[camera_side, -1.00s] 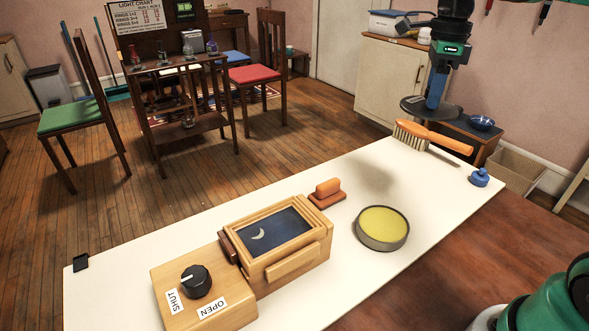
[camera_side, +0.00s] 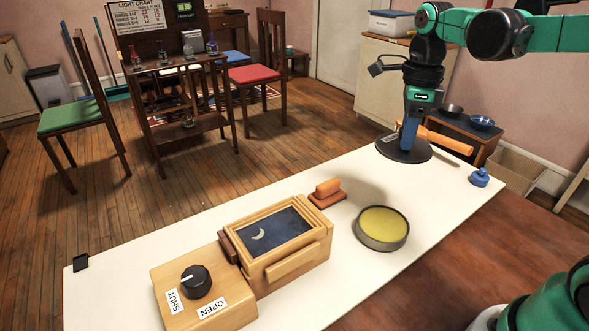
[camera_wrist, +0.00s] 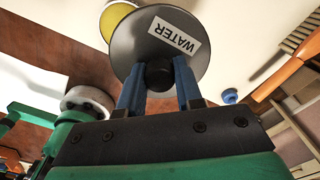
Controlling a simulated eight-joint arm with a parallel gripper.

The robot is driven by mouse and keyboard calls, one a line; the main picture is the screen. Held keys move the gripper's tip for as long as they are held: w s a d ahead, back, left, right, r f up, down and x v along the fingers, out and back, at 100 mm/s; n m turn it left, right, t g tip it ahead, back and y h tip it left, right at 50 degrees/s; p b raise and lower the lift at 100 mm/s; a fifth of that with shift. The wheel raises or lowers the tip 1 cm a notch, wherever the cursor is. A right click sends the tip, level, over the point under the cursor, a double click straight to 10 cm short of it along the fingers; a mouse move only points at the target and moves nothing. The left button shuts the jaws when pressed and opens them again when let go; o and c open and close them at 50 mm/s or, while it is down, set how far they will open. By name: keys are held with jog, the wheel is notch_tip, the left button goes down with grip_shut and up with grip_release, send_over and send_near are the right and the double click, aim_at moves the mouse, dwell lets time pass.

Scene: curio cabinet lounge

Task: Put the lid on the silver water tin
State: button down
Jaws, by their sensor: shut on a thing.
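The silver tin (camera_side: 382,241) stands open and upright on the white top, with a yellow fill showing inside. Part of it also shows at the top of the wrist view (camera_wrist: 116,20), behind the lid. The dark grey round lid (camera_side: 418,154) has a black knob and a white label reading WATER (camera_wrist: 173,36). My gripper (camera_side: 408,143) is shut on the lid's knob, its blue fingers on either side of it in the wrist view (camera_wrist: 159,82). The lid hangs roughly level, apart from the tin, behind it and to its right in the side view.
An orange-handled brush (camera_side: 449,141) lies partly hidden behind the lid. A blue knobbed piece (camera_side: 480,178) is at the right edge. A wooden box with a moon panel (camera_side: 276,238), a dial (camera_side: 196,281) and a small orange-handled block (camera_side: 327,191) stand left of the tin.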

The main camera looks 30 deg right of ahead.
jog(key=s+a+f, duration=0.1)
jog(key=f, duration=0.1)
jog(key=s+a+f, duration=0.1)
jog(key=a, duration=0.1)
jog(key=s+a+f, duration=0.1)
jog(key=a+f, duration=0.1)
jog(key=shift+s+a+f, duration=0.15)
jog(key=shift+s+f, duration=0.05)
jog(key=shift+f, duration=0.15)
send_over(383, 224)
jog(key=shift+f, duration=2.45)
jog(key=shift+f, duration=0.25)
jog(key=shift+f, duration=0.35)
